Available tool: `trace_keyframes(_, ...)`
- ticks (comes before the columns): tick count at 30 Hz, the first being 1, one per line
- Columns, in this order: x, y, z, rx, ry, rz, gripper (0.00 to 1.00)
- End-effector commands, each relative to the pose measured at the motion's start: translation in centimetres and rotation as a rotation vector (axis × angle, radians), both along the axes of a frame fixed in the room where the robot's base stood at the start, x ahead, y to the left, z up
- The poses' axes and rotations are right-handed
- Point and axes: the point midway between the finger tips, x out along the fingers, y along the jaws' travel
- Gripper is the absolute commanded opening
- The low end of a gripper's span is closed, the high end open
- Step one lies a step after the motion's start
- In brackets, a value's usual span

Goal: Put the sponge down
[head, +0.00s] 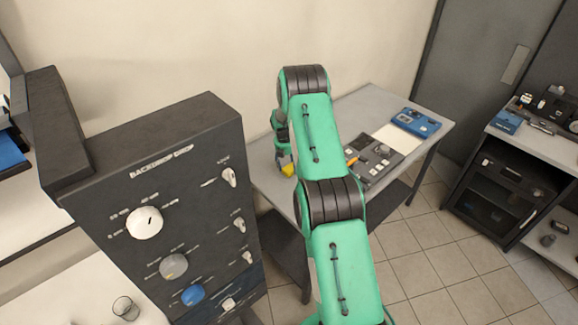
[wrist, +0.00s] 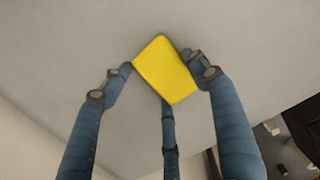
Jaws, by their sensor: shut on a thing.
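A yellow sponge (wrist: 166,70) is between the fingers of my gripper (wrist: 165,75) in the wrist view, tilted, with its broad face toward the camera. The gripper is shut on it. In the head view, a small part of the yellow sponge (head: 288,170) shows at the end of my gripper (head: 284,158), over the left part of the grey table (head: 262,165). My green arm hides part of the table. I cannot tell whether the sponge touches the tabletop.
A grey control panel (head: 374,160) and a blue device (head: 416,122) are on the table, right of my arm. A tall dark panel with knobs (head: 150,180) stands at the left front. A dark cabinet (head: 500,185) stands at the right. The tabletop around the sponge looks bare.

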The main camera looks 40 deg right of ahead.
Motion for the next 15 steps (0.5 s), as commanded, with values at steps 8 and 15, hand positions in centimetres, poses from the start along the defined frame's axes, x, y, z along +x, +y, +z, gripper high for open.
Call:
trace_keyframes(8, -0.03, 0.02, -0.33, 0.000, 0.000, 0.000, 0.46)
trace_keyframes(15, -0.02, 0.02, -0.27, 0.000, 0.000, 0.000, 0.79)
